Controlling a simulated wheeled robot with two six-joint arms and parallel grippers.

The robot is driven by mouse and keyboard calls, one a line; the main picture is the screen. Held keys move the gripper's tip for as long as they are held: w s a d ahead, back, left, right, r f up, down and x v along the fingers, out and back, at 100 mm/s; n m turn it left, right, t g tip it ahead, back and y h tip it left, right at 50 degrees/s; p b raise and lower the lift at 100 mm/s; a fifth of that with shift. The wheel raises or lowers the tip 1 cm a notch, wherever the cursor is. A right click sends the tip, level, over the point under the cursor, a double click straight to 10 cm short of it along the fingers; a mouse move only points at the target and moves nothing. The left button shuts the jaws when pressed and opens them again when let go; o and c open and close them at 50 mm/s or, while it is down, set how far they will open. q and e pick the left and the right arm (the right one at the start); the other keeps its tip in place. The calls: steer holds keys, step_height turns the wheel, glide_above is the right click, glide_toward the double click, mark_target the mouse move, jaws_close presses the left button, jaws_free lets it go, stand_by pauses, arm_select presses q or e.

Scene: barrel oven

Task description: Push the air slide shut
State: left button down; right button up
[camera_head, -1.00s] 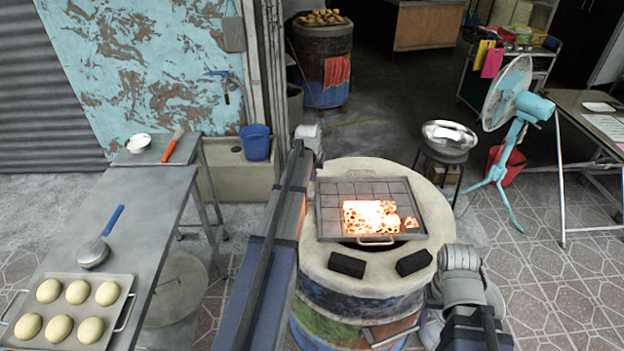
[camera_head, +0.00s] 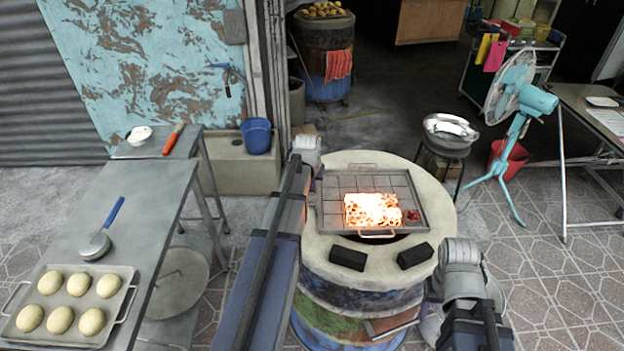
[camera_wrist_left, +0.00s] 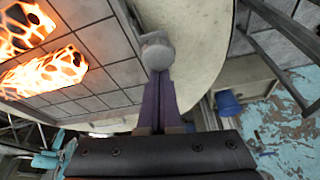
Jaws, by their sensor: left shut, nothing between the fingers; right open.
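The barrel oven (camera_head: 440,200) stands in the middle of the head view, with glowing embers in the tray on its top. A brownish metal piece (camera_head: 390,323) low on its front looks like the air slide; how far it is open is unclear. My left gripper (camera_wrist_left: 168,100) shows in the left wrist view with its dark fingers together and nothing between them, against the tray and the rim. In the head view my left arm crosses the oven's left side and its fingertips cannot be made out. My right arm is at the oven's right front; its fingers are hidden.
Two black blocks (camera_head: 347,258) (camera_head: 415,255) lie on the front rim. A metal table (camera_head: 165,235) at left bears a bun tray (camera_head: 120,290). A fan (camera_head: 512,90) and a stool with a metal bowl (camera_head: 450,131) stand at right. Floor at right is partly clear.

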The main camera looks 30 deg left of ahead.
mark_target(313, 192)
arm_select(q)
steer(key=shift+s+d, duration=0.4)
steer(key=shift+s, duration=0.35)
steer(key=shift+w, duration=0.15)
steer(key=shift+w+a, duration=0.2)
steer(key=shift+w, duration=0.35)
steer(key=shift+w+a, duration=0.25)
steer(key=shift+w, duration=0.4)
steer(key=shift+w+a, duration=0.2)
steer(key=shift+w, duration=0.4)
steer(key=shift+r+p, duration=0.6)
steer(key=a+p+v, duration=0.1)
steer(key=p+v, duration=0.7)
steer(key=shift+s+d+r, duration=0.25)
steer(key=shift+d+r, duration=0.05)
steer(key=shift+d, duration=0.25)
